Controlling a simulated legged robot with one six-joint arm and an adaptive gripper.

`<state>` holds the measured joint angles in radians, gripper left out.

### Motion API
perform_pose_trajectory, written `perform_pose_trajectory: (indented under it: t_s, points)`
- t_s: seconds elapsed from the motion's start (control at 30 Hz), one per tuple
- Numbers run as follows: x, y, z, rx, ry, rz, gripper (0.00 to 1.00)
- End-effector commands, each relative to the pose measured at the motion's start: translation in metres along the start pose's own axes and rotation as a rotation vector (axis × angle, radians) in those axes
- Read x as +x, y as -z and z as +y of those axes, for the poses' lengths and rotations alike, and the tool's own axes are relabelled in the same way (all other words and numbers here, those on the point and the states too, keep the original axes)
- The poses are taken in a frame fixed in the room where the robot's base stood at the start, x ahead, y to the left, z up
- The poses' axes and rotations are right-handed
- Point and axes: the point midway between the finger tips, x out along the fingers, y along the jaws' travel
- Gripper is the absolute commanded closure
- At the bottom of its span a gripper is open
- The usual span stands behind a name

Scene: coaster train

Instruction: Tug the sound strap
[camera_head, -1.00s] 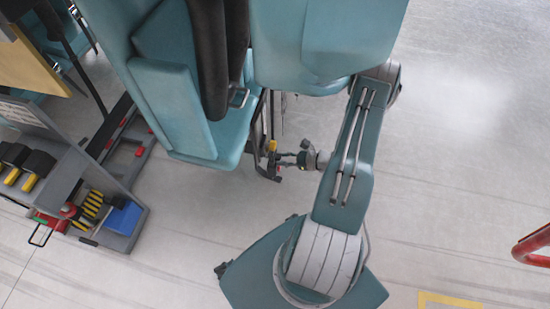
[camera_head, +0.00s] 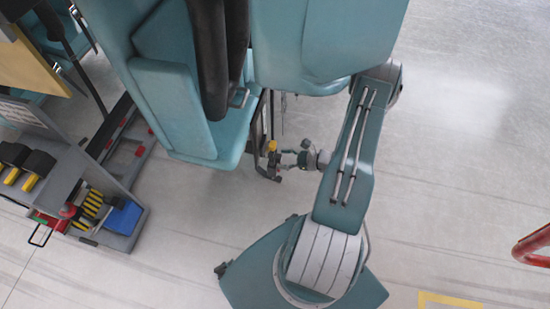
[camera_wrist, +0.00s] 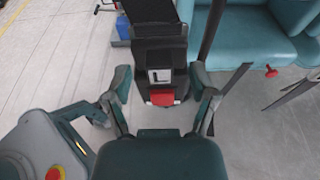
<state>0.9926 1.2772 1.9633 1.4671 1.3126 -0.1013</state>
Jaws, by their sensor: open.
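My gripper (camera_wrist: 160,76) is open, its two fingers wide apart in the wrist view. Between and beyond them is a black block with a pale square label (camera_wrist: 160,75) and a red tab (camera_wrist: 162,98); nothing is gripped. In the head view my gripper (camera_head: 277,158) is small, beside the underside of the teal coaster seat (camera_head: 190,115). Thin dark strips (camera_head: 263,120) hang from the seat's edge close to the gripper. A dark upright strip (camera_wrist: 211,32) shows right of the block in the wrist view. I cannot tell which piece is the sound strap.
A grey tool cart (camera_head: 75,170) with yellow-and-black tools and a blue box (camera_head: 124,217) stands at the left. A red rail (camera_head: 533,243) is at the right edge. A red knob (camera_wrist: 271,71) sits under the teal seats (camera_wrist: 262,38). Open floor lies at right.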

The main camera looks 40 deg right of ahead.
Motion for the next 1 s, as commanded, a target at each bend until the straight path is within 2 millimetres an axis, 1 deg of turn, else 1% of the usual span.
perform_pose_trajectory:
  t_s: [0.17,0.4,0.5,0.6,0.77,1.0]
  points:
    - [-0.025,0.000,-0.002,0.001,0.006,0.000,0.27]
    - [-0.076,0.001,-0.002,-0.001,0.008,0.000,0.27]
    - [-0.094,0.001,-0.002,0.000,0.005,0.001,0.27]
    - [-0.108,0.001,-0.002,0.000,0.004,0.000,0.27]
    - [-0.117,0.001,-0.001,0.001,0.001,0.000,0.27]
    - [-0.118,0.001,-0.001,0.001,0.001,0.000,0.27]
